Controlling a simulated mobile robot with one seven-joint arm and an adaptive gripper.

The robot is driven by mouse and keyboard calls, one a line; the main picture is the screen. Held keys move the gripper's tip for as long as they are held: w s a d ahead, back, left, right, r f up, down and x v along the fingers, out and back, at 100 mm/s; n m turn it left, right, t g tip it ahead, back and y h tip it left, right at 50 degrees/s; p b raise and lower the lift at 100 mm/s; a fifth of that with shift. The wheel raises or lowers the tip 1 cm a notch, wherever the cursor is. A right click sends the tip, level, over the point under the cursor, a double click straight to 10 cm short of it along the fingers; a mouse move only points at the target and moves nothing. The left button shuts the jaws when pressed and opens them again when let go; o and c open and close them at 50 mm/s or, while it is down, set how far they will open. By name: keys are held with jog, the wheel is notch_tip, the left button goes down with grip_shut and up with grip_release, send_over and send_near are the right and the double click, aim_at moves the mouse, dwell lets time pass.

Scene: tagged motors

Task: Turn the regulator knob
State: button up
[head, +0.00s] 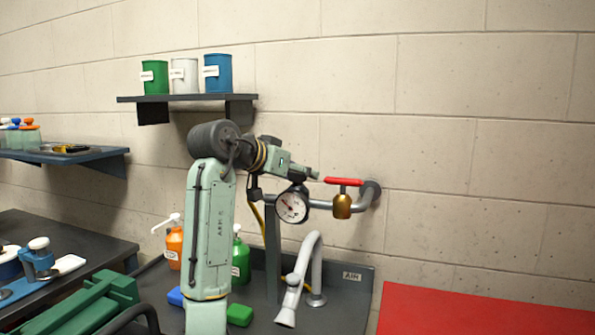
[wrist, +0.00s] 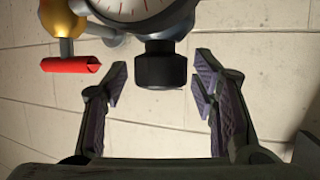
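The regulator has a round white dial gauge (head: 292,207) on a grey pipe. The gauge's edge also shows at the top of the wrist view (wrist: 125,8). The black regulator knob (wrist: 162,66) shows below the gauge in the wrist view. My gripper (wrist: 160,76) is open, with one finger to each side of the knob in that picture. Gaps show on both sides, and I see no contact. How deep the knob sits between the fingers I cannot tell. In the head view my gripper (head: 310,173) is just above the gauge, and the knob is not clearly visible.
A brass valve (head: 342,206) with a red handle (head: 344,182) stands close right of the gauge. A grey curved spout (head: 308,260) and a green bottle (head: 240,260) are below. A shelf (head: 185,98) with three cans is on the wall. A red surface (head: 480,310) lies at lower right.

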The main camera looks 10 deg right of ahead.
jog(key=c, duration=1.1)
jog(key=shift+m+g+h, duration=0.5)
jog(key=shift+m+g, duration=0.2)
jog(key=shift+m, duration=0.1)
jog(key=o, duration=1.2)
jog(key=shift+c, duration=0.2)
jog(key=v, duration=1.2)
jog(key=shift+a, duration=0.1)
